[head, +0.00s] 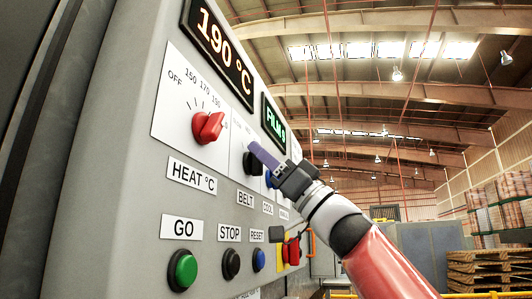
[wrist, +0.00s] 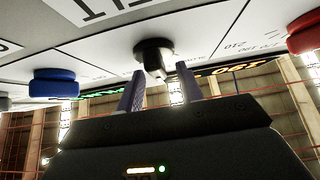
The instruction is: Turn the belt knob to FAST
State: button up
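The belt knob (head: 252,163) is black and sits on a white plate above the BELT label (head: 245,199). In the wrist view the black knob (wrist: 153,52) is near the top centre, its grip pointing towards my fingers. My gripper (head: 262,152) is in front of the belt plate in the head view and covers part of it. In the wrist view my gripper (wrist: 160,70) is open, one purple finger on each side of the knob's grip. I cannot tell whether they touch it. The FAST mark cannot be read.
The red heat knob (head: 208,127) is to the left, with the 190 °C display (head: 219,46) above. A blue knob (wrist: 56,83) is on the other side. Below are a green GO button (head: 183,270), a black STOP button (head: 231,263) and a blue RESET button (head: 259,259).

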jog(key=shift+c, duration=0.5)
grip_shut()
jog(key=shift+f+m+t+h+b, duration=0.1)
jog(key=shift+m+t+h+b, duration=0.3)
jog(key=shift+m+t, duration=0.5)
jog(key=m+t+h, duration=0.2)
jog(key=m+h, duration=0.1)
jog(key=m, duration=0.2)
jog(key=m+t+h+p, duration=0.1)
jog(key=m+t+h, duration=0.2)
jog(key=m, duration=0.1)
jog(key=m+t+h, duration=0.3)
jog(key=m, duration=0.2)
jog(key=shift+w+m+p, duration=0.15)
jog(key=shift+m+p, duration=0.15)
jog(key=shift+d+h, duration=0.1)
jog(key=shift+h, duration=0.4)
jog(key=shift+o, duration=0.5)
grip_release()
